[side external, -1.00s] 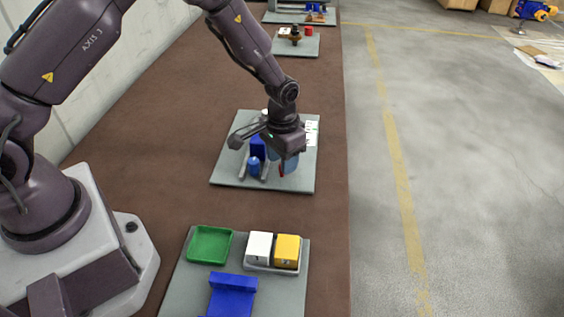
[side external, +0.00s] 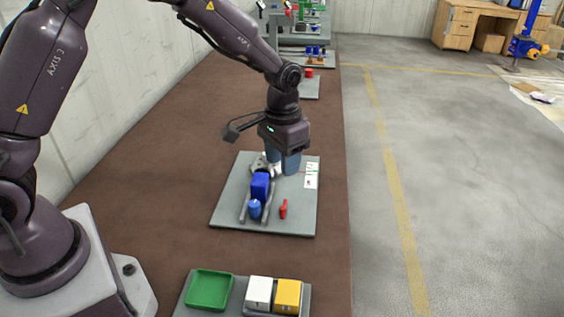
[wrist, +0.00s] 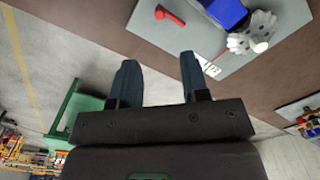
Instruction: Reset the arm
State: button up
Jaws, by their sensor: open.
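My gripper (side external: 284,163) is open and empty, its two blue-grey fingers pointing down above the far part of a grey board in the side view. In the wrist view the gripper (wrist: 158,82) has a clear gap between its fingers. The grey board (side external: 230,213) carries a blue block (side external: 261,186) on rails, a blue cylinder (side external: 254,208), a small red part (side external: 284,209) and a white printed card (side external: 311,176). The wrist view also shows the red part (wrist: 169,14), the blue block (wrist: 225,10) and a white scalloped knob (wrist: 252,36). In the side view my fingers partly hide the board's far end.
A nearer board holds a green tray (side external: 209,291), a white block (side external: 259,293) and a yellow block (side external: 288,296). More boards with parts stand farther along the brown table (side external: 150,170). The table's right edge borders open floor (side external: 450,180).

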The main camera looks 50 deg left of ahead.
jog(key=s+a+r+t, duration=0.2)
jog(key=s+r+t, duration=0.3)
jog(key=s+r, duration=1.4)
jog(key=s, duration=0.3)
jog(key=shift+s+t, duration=0.3)
jog(key=shift+s, duration=0.1)
